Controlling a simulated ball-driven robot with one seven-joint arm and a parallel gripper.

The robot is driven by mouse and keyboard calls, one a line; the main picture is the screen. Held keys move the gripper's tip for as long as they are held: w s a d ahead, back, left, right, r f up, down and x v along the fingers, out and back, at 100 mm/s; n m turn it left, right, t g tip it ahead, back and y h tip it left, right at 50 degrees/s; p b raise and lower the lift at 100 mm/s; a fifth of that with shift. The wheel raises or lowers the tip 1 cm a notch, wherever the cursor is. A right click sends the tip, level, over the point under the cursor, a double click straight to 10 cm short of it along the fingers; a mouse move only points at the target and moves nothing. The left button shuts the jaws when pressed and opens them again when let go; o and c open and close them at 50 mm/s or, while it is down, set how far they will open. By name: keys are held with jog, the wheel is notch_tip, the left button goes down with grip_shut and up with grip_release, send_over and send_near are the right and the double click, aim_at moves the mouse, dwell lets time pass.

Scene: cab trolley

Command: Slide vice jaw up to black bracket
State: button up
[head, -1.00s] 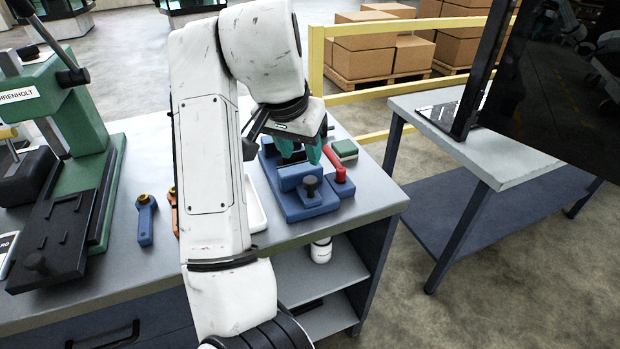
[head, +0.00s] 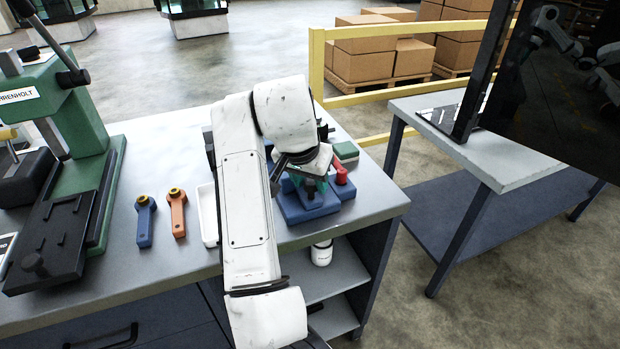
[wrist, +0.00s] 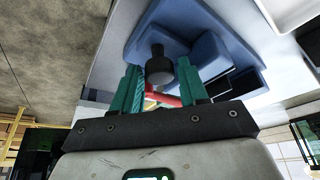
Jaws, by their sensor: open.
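The blue vice (head: 305,208) sits on the right end of the grey bench, partly hidden behind my arm. In the wrist view its blue body (wrist: 187,22) fills the upper middle, with a dark knob (wrist: 158,66) standing up from it. My gripper (wrist: 160,68) is open, with one teal finger on either side of the knob; I cannot tell whether they touch it. In the head view my gripper (head: 311,184) is low over the vice. The jaw is mostly hidden there. I cannot make out the black bracket for certain.
A red handle (head: 340,172) and a green-topped block (head: 345,151) are close right of the vice. A white tray (head: 208,215), an orange tool (head: 177,215) and a blue tool (head: 145,222) lie to the left. A green press (head: 75,110) stands at far left.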

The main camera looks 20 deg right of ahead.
grip_shut()
dwell(0.4)
jog(key=w+p, duration=0.1)
jog(key=w, duration=0.2)
jog(key=shift+r, duration=0.15)
jog(key=shift+w, duration=0.55)
grip_release()
